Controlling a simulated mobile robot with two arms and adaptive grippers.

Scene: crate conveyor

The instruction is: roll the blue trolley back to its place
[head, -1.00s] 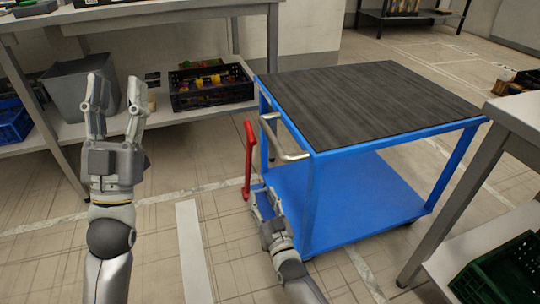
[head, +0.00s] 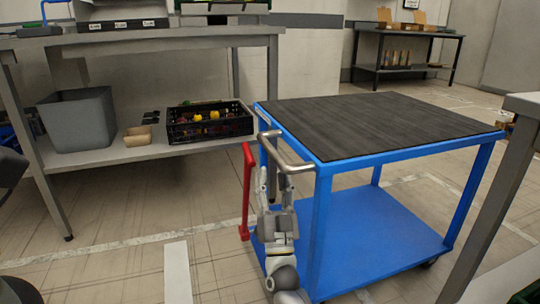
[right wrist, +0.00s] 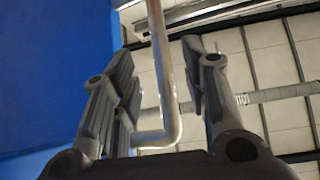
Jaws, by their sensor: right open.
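The blue trolley (head: 385,240) stands on the floor at the right of the head view, with a dark ribbed top (head: 385,122). Its bent metal handle (head: 284,150) sticks out at its left end. My right gripper (head: 274,182) points up just below the handle, close beside the trolley's front left post. In the right wrist view, its open fingers (right wrist: 160,62) stand on either side of the handle tube (right wrist: 167,80), not closed on it; contact cannot be told. The trolley's blue side (right wrist: 55,70) fills the left there. My left gripper is out of the head view.
A red lever (head: 247,190) stands upright left of the handle. A grey workbench (head: 150,35) at the left holds a grey bin (head: 78,120) and a black crate (head: 210,136) on its lower shelf. A table leg (head: 482,210) stands close at the trolley's right.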

